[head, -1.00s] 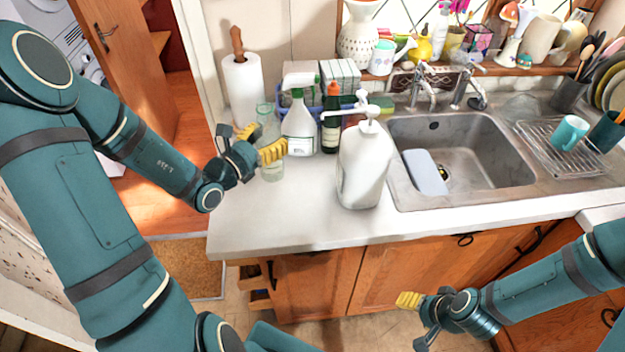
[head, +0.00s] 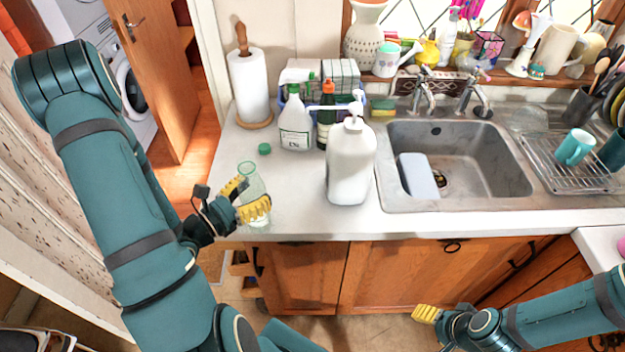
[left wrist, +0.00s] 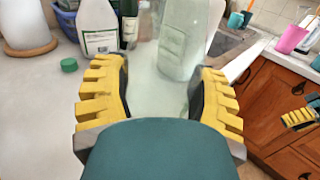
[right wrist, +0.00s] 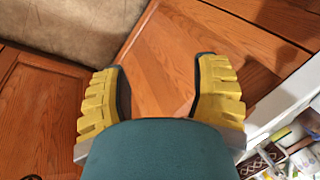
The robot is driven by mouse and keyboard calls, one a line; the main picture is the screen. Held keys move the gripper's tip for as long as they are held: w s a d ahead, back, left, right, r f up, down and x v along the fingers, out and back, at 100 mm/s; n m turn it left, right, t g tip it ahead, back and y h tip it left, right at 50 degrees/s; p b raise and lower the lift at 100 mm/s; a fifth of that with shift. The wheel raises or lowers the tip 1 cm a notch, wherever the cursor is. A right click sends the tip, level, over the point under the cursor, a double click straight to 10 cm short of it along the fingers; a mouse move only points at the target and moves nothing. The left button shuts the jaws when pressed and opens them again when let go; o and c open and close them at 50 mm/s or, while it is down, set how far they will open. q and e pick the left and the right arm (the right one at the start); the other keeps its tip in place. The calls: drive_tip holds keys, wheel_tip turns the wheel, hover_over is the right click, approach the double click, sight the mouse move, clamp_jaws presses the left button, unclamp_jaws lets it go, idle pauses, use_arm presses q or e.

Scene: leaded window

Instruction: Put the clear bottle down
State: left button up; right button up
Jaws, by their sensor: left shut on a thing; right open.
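The clear bottle (head: 250,178) is pale green, see-through and roughly upright over the left front of the counter. My left gripper (head: 244,198) is shut on it, with one yellow finger on each side. In the left wrist view the bottle (left wrist: 150,85) fills the space between the fingers, and things behind show through it. The base is low near the counter's front edge; I cannot tell whether it touches the top. My right gripper (head: 426,314) is open and empty in front of the cabinets, and its spread fingers show in the right wrist view (right wrist: 158,90).
The white counter (head: 225,165) has bare room left and behind the bottle. A green cap (head: 264,149) lies there. A large white pump bottle (head: 350,165) stands to the right, a spray bottle (head: 296,125) and paper towel roll (head: 248,85) behind. The sink (head: 470,165) is further right.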

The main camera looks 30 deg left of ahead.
use_arm(q)
drive_tip(key=f+b+x, duration=0.1)
drive_tip(key=b+x, duration=0.9)
drive_tip(key=x, duration=0.7)
drive_tip(key=shift+f+b, duration=0.3)
drive_tip(key=shift+b, duration=0.1)
use_arm(e)
wheel_tip(320, 180, down, 12)
drive_tip(key=s, duration=0.1)
drive_tip(key=shift+s+a+r+g, duration=0.2)
drive_tip(key=shift+s+a+g, duration=0.1)
drive_tip(key=shift+s, duration=0.1)
use_arm(q)
drive_tip(key=shift+f, duration=0.2)
drive_tip(key=o, duration=1.3)
use_arm(e)
drive_tip(key=shift+f, duration=0.1)
